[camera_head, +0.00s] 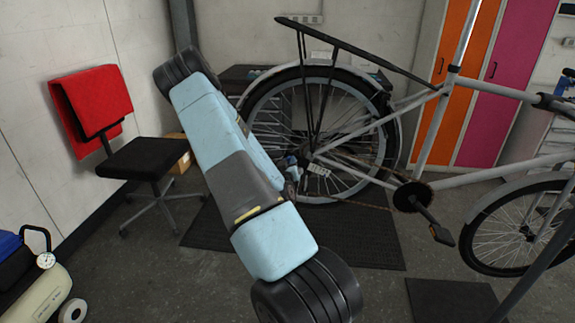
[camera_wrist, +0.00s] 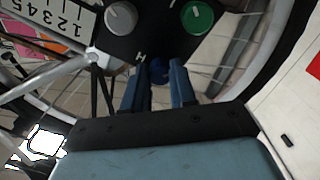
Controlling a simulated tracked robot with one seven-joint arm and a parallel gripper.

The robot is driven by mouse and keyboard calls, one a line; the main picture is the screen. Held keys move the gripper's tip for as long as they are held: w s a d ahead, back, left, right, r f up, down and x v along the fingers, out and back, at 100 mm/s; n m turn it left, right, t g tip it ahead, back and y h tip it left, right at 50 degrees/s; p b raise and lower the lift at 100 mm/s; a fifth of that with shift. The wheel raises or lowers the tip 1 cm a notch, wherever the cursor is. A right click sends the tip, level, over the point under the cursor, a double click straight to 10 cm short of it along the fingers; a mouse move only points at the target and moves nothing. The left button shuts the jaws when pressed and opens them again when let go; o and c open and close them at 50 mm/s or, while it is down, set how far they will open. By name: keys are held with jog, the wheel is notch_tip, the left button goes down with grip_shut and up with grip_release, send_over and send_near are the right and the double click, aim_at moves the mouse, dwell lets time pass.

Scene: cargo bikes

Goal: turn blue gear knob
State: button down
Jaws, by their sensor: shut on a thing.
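The blue gear knob (camera_wrist: 159,72) sits near the lower edge of a black panel (camera_wrist: 160,38) in the wrist view. My gripper (camera_wrist: 159,80) reaches up to it, with one blue finger on each side, and is shut on it. The knob's lower part is partly hidden between the fingers, and I cannot read its setting. In the head view my gripper (camera_head: 291,161) is beside the hub of the bicycle's rear wheel (camera_head: 262,112). The knob is not clear there.
A grey knob (camera_wrist: 121,17) and a green knob (camera_wrist: 197,16) stand above the blue one. A number label (camera_wrist: 52,20) is at upper left. The bicycle frame (camera_head: 433,130) extends right. A black chair (camera_head: 147,158) with a red cloth (camera_head: 92,103) stands left.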

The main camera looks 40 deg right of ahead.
jog(key=shift+n, duration=0.9)
jog(key=c, duration=0.9)
grip_release()
